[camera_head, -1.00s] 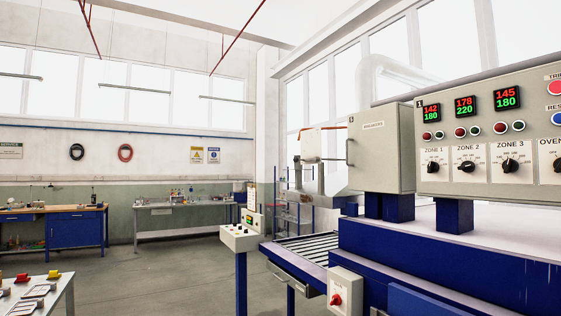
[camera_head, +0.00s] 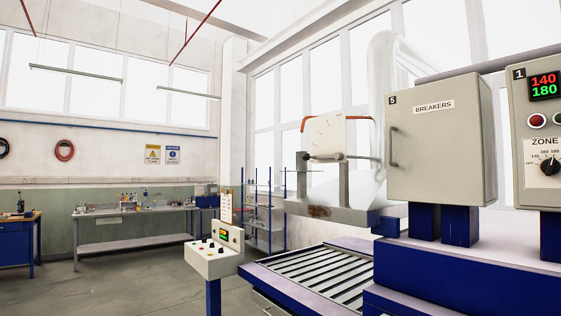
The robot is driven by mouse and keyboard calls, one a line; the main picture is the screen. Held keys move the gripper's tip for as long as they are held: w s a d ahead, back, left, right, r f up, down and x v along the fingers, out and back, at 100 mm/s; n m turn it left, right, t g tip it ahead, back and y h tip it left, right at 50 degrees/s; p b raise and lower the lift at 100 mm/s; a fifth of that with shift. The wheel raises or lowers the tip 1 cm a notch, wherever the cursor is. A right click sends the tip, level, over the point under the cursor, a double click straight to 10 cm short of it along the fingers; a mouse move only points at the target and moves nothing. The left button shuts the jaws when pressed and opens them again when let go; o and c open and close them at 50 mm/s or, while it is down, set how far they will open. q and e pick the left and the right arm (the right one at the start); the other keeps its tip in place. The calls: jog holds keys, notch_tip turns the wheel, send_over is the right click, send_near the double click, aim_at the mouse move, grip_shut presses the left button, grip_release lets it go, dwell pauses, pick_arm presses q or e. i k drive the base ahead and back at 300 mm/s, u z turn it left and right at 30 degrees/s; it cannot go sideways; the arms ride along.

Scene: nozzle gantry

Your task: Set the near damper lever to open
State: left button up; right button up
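A pale plate (camera_head: 328,136) with an orange-brown bent edge stands above the far end of the roller bed, left of the breaker cabinet. A grey horizontal bar (camera_head: 345,157) with a thicker, darker left end crosses its lower part; it looks like a damper lever. A thinner rod (camera_head: 293,170) shows just left of it. I cannot tell which is the near lever, nor read any open or shut marking. A pale pipe (camera_head: 381,90) rises behind. Neither of my grippers is in view.
The closed breaker cabinet (camera_head: 437,142) stands on blue posts at right, beside the zone panel (camera_head: 540,150). The roller bed (camera_head: 320,277) lies in front of the plate. A control pedestal (camera_head: 213,259) stands left of it. Grey floor (camera_head: 120,285) is open at left.

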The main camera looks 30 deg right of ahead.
aim_at(306, 157)
jog(key=i, duration=0.95)
jog(key=z, duration=2.85)
